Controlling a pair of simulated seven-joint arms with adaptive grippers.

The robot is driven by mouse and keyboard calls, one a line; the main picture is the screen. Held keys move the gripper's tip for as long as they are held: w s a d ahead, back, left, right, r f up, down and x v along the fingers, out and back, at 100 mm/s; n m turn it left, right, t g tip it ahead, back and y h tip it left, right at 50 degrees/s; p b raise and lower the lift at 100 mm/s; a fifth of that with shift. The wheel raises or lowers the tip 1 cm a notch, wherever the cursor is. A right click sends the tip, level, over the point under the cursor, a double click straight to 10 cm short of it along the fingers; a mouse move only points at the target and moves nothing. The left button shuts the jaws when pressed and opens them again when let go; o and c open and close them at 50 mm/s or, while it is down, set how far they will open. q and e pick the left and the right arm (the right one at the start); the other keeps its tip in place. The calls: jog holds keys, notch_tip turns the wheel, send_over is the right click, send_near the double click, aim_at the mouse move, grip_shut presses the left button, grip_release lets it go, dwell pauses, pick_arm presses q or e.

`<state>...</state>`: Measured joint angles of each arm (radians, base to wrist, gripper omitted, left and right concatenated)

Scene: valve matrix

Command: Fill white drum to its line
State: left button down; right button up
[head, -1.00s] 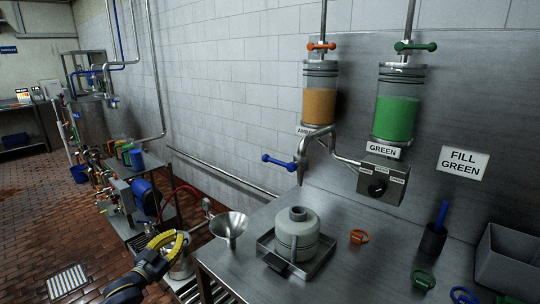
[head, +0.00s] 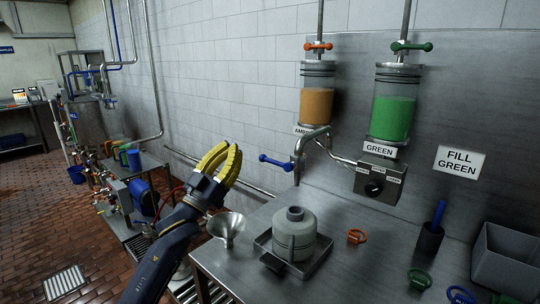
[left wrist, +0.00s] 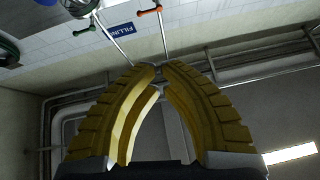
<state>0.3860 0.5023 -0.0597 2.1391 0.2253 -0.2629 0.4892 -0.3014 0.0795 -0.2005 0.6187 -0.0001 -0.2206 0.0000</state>
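The whitish drum (head: 295,246) stands upright in a shallow metal tray (head: 323,256) on the bench. I cannot make out its line or its fill level. A bent metal spout (head: 298,167) with a blue lever (head: 277,162) hangs above it. The amber cylinder (head: 316,105) and the green cylinder (head: 391,117) are on the wall, above a selector box with a black knob (head: 374,188). My left gripper (head: 232,147) is raised left of the spout and lever, fingers up. A gap shows between its yellow fingers in the left wrist view (left wrist: 159,68); it is empty. My right gripper is out of view.
A "FILL GREEN" sign (head: 460,160) is on the wall. A funnel (head: 227,226) is at the bench's left edge. Orange (head: 357,236) and green rings (head: 419,279), a dark cup (head: 431,238) and a grey bin (head: 506,258) are at the right.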

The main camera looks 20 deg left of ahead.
pick_arm(q)
jog(key=d+f+g+h, duration=0.1)
jog(key=d+f, duration=0.1)
jog(key=s+d+f+g+h, duration=0.1)
jog(key=d+f, duration=0.1)
jog(key=shift+s, duration=0.2)
notch_tip(320, 180, up, 5)
send_over(272, 161)
jog(key=s+a, duration=0.1)
jog(key=s, duration=0.1)
jog(key=shift+w+f, duration=0.2)
jog(key=shift+f, duration=0.8)
jog(key=shift+w+f, duration=0.2)
jog(key=shift+f, duration=0.75)
